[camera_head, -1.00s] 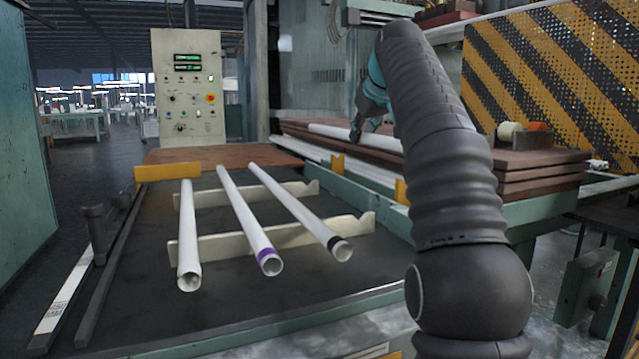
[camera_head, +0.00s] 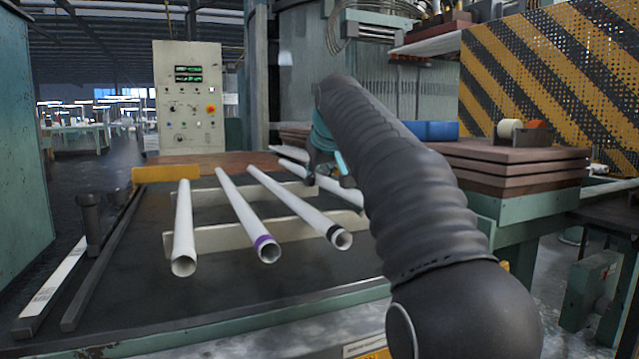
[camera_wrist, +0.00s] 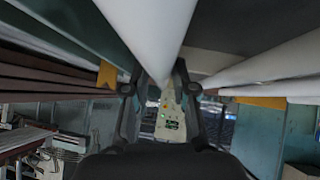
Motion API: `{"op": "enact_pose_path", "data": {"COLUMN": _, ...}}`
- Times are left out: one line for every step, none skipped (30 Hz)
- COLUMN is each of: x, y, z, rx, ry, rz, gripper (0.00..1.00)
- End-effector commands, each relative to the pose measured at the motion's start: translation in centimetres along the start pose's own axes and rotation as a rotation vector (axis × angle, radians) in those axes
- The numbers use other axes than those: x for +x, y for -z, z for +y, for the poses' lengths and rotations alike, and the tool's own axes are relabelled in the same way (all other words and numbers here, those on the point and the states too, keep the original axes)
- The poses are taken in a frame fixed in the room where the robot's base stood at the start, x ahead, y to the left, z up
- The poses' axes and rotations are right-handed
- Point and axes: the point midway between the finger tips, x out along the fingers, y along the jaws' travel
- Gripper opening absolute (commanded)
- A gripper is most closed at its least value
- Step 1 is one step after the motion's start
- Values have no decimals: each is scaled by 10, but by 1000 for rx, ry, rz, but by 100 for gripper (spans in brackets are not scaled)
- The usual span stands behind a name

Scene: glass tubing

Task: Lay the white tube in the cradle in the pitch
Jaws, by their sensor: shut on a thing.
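My gripper (camera_head: 325,168) is shut on a white tube (camera_head: 292,153), partly hidden behind my arm. The held tube also fills the upper middle of the wrist view (camera_wrist: 158,35), between my two fingers. It is over or beside the right end of the cradle, with the row of lying tubes to its left; I cannot tell whether it touches the cradle. The cradle is two cream rails (camera_head: 212,238). Across it lie a plain white tube (camera_head: 184,225), a purple-banded tube (camera_head: 240,207) and a black-banded tube (camera_head: 290,200), apart from each other.
Yellow blocks (camera_head: 166,173) stand at the back of the dark table (camera_head: 200,305). A dark post (camera_head: 90,215) and a long bar (camera_head: 95,270) are on the left.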

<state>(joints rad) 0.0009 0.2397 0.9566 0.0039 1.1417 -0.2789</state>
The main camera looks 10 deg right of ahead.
Motion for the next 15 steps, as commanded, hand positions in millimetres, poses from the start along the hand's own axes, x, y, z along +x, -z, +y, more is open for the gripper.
{"op": "enact_pose_path", "data": {"x": 2, "y": -3, "z": -1, "rx": 0, "ry": 0, "rz": 1, "gripper": 0}}
{"op": "enact_pose_path", "data": {"x": 2, "y": -3, "z": -1, "rx": 0, "ry": 0, "rz": 2, "gripper": 0}}
{"op": "enact_pose_path", "data": {"x": 2, "y": -3, "z": -1, "rx": 0, "ry": -1, "rz": 3, "gripper": 0}}
{"op": "enact_pose_path", "data": {"x": 2, "y": -3, "z": -1, "rx": 0, "ry": -1, "rz": 3, "gripper": 0}}
{"op": "enact_pose_path", "data": {"x": 2, "y": -3, "z": -1, "rx": 0, "ry": -1, "rz": 3, "gripper": 0}}
{"op": "enact_pose_path", "data": {"x": 2, "y": -2, "z": 0, "rx": 0, "ry": -1, "rz": 3, "gripper": 0}}
{"op": "enact_pose_path", "data": {"x": 2, "y": -2, "z": 0, "rx": 0, "ry": -1, "rz": 2, "gripper": 0}}
{"op": "enact_pose_path", "data": {"x": 2, "y": -2, "z": 0, "rx": 0, "ry": -1, "rz": 2, "gripper": 0}}
{"op": "enact_pose_path", "data": {"x": 2, "y": -3, "z": 0, "rx": 0, "ry": 0, "rz": 2, "gripper": 0}}
{"op": "enact_pose_path", "data": {"x": 3, "y": -3, "z": -1, "rx": 0, "ry": 0, "rz": 2, "gripper": 0}}
{"op": "enact_pose_path", "data": {"x": 3, "y": -4, "z": -1, "rx": 0, "ry": 0, "rz": 2, "gripper": 0}}
{"op": "enact_pose_path", "data": {"x": 4, "y": -4, "z": -1, "rx": 0, "ry": 0, "rz": 2, "gripper": 0}}
{"op": "enact_pose_path", "data": {"x": 5, "y": -5, "z": -1, "rx": 0, "ry": 0, "rz": 2, "gripper": 0}}
{"op": "enact_pose_path", "data": {"x": 5, "y": -6, "z": -1, "rx": 0, "ry": 0, "rz": 2, "gripper": 0}}
{"op": "enact_pose_path", "data": {"x": 6, "y": -6, "z": -2, "rx": 0, "ry": 0, "rz": 2, "gripper": 0}}
